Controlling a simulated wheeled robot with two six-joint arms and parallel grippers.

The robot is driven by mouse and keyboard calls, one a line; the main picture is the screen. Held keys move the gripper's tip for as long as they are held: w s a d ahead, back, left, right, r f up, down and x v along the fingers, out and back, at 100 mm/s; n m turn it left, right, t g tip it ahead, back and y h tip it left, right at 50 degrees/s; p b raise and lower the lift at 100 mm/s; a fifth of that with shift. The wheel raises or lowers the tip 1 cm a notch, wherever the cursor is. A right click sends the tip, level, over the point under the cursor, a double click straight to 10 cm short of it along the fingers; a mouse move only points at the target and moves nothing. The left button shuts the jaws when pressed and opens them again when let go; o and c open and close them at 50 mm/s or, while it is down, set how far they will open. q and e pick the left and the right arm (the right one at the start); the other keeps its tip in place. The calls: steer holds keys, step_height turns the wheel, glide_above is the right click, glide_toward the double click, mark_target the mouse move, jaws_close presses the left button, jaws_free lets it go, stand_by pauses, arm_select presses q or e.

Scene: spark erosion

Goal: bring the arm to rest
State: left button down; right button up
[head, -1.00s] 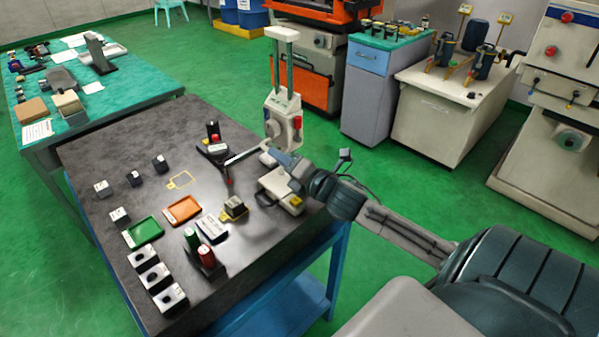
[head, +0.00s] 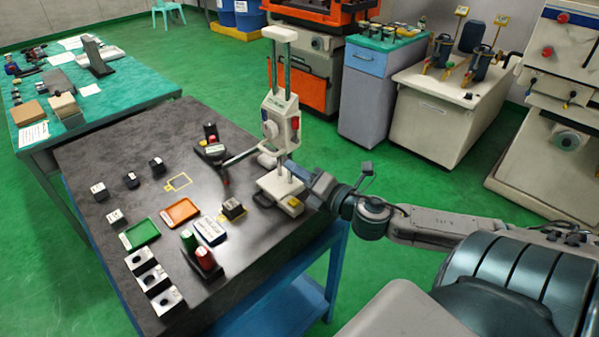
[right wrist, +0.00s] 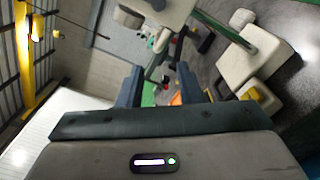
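My right gripper (head: 291,168) is on the right of the dark bench, beside the small white press-like stand (head: 281,118), close to its post and above its base. In the right wrist view my right gripper's two blue-grey fingers (right wrist: 158,85) are apart, with no object held between them. Part of the stand and its post shows beyond the fingers; whether a finger touches it I cannot tell. My right arm reaches in from the right of the head view. My left gripper is not in view.
The dark bench (head: 115,230) carries a green tray (head: 139,235), an orange tray (head: 180,212), red and green cylinders and several small blocks. A teal-topped table (head: 130,85) stands behind left. Green floor (head: 390,190) is clear between the bench and the machines.

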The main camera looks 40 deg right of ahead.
stand_by(0.4)
steer(key=s+d+f+m+g+h, duration=0.1)
steer(key=s+f+m+g+h, duration=0.7)
steer(key=f+m, duration=0.65)
steer(key=s+a+f+m+g+y, duration=0.3)
steer(key=s+a+f+m, duration=0.15)
steer(key=s+a, duration=0.2)
steer(key=s+a+f+m+g+y, duration=0.3)
steer(key=s+a+m, duration=0.3)
steer(key=s, duration=0.2)
steer(key=d+f+g+b, duration=0.1)
steer(key=d+f, duration=0.1)
steer(key=f, duration=1.5)
steer(key=d+f+g+b, duration=0.1)
steer(key=d+f, duration=0.1)
steer(key=f, duration=1.4)
steer(key=s+f+b, duration=0.1)
steer(key=s+f, duration=1.7)
steer(key=f, duration=0.1)
steer(key=shift+s+d+f+g+h, duration=0.2)
steer(key=shift+d+f+g+h, duration=0.1)
steer(key=shift+d+g, duration=0.1)
